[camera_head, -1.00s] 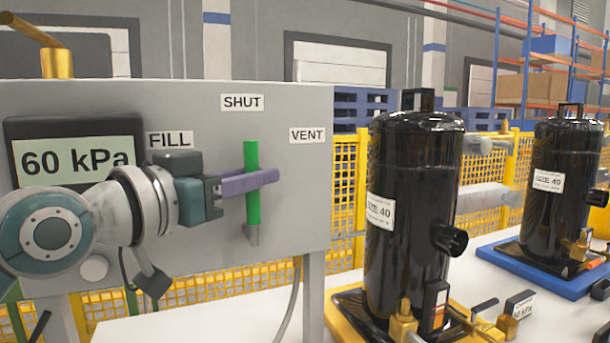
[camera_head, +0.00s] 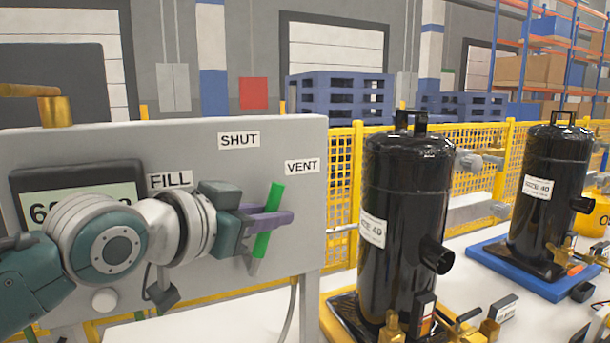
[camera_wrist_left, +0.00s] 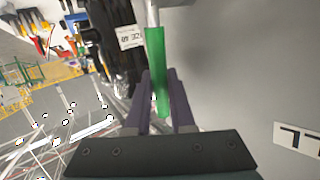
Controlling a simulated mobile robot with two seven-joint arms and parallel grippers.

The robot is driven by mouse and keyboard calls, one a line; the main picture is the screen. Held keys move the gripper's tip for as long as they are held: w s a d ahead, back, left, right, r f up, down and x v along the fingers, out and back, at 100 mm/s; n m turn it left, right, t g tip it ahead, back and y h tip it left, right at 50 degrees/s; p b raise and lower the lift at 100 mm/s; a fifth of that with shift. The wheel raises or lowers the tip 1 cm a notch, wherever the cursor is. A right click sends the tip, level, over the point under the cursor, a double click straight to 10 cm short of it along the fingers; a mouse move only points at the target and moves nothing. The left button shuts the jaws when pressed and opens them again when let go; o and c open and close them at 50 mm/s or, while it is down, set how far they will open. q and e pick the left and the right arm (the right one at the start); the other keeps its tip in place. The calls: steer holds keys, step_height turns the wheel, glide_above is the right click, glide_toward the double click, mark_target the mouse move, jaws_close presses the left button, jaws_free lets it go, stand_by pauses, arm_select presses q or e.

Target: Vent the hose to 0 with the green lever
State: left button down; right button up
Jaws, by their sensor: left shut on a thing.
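The green lever (camera_head: 268,222) is on the grey panel (camera_head: 255,152) in the head view. It tilts to the right of upright, its top between the SHUT label (camera_head: 239,140) and the VENT label (camera_head: 302,166). My left gripper (camera_head: 272,221) is shut on the lever, with its purple fingers on either side. The wrist view shows the green lever (camera_wrist_left: 156,65) between the two fingers (camera_wrist_left: 163,105). The display (camera_head: 78,200) is mostly hidden behind my left arm; only a leading 6 shows clearly. My right gripper is not in view.
A black compressor (camera_head: 400,225) stands close to the panel's right edge on a yellow base. Another compressor (camera_head: 545,190) on a blue base (camera_head: 520,273) is farther right. A yellow mesh fence (camera_head: 485,180) runs behind. A hose (camera_head: 291,315) hangs below the panel.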

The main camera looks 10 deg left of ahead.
arm_select(q)
steer(key=shift+w+d+f+m+g+y+p, duration=0.55)
steer(key=shift+d+g+y+p, duration=0.2)
steer(key=shift+g+y+p, duration=0.35)
steer(key=shift+w+d+f+m+g+y+p, duration=0.45)
steer(key=shift+d+f+m+g+y+p, duration=0.35)
steer(key=shift+p, duration=0.5)
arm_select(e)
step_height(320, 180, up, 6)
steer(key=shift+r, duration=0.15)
arm_select(q)
steer(key=c, duration=1.1)
jaws_free()
steer(key=shift+o, duration=0.2)
steer(key=shift+r, duration=0.1)
